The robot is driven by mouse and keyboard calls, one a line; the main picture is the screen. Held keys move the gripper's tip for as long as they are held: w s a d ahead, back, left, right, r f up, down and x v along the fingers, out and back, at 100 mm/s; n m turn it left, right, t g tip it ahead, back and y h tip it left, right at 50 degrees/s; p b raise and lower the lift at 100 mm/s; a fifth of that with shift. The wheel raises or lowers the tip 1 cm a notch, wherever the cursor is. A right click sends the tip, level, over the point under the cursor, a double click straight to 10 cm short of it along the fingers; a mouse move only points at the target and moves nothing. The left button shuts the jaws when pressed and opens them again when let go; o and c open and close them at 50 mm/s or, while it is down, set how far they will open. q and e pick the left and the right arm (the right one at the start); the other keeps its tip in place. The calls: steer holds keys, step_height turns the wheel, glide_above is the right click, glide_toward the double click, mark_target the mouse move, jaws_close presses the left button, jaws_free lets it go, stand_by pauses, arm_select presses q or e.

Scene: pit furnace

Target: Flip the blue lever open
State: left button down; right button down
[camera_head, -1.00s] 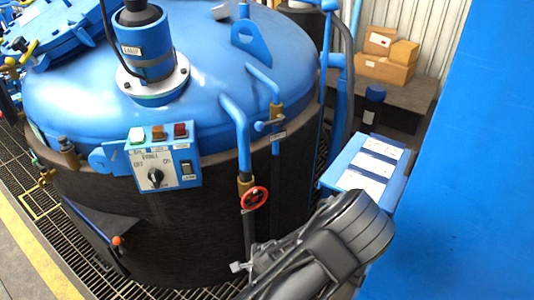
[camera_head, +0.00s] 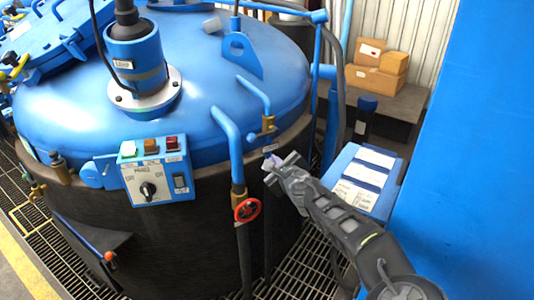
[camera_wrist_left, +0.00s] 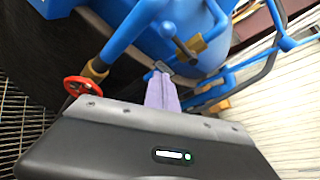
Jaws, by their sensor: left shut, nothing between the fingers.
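The blue lever (camera_head: 252,137) sits by a brass valve (camera_head: 268,123) on the thin blue pipe at the right side of the furnace lid. My left gripper (camera_head: 272,162) is just below and in front of this valve, with its fingers shut and empty. In the left wrist view, the closed fingers (camera_wrist_left: 162,92) point toward the valve fittings (camera_wrist_left: 182,48). Whether the fingertips touch the lever is unclear. My right gripper is not in view.
A red handwheel (camera_head: 248,210) is on the neighbouring pipe, left of my gripper. A control box (camera_head: 155,172) is on the furnace front. A blue stand with papers (camera_head: 365,180) is close to my arm on the right. A large blue panel (camera_head: 470,150) fills the right side.

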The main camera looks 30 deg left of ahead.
mark_target(264, 134)
arm_select(q)
steer(key=w+a+p, duration=0.3)
steer(key=w+a, duration=0.1)
steer(key=a, duration=0.4)
steer(key=shift+p, duration=0.3)
steer(key=shift+a, duration=0.1)
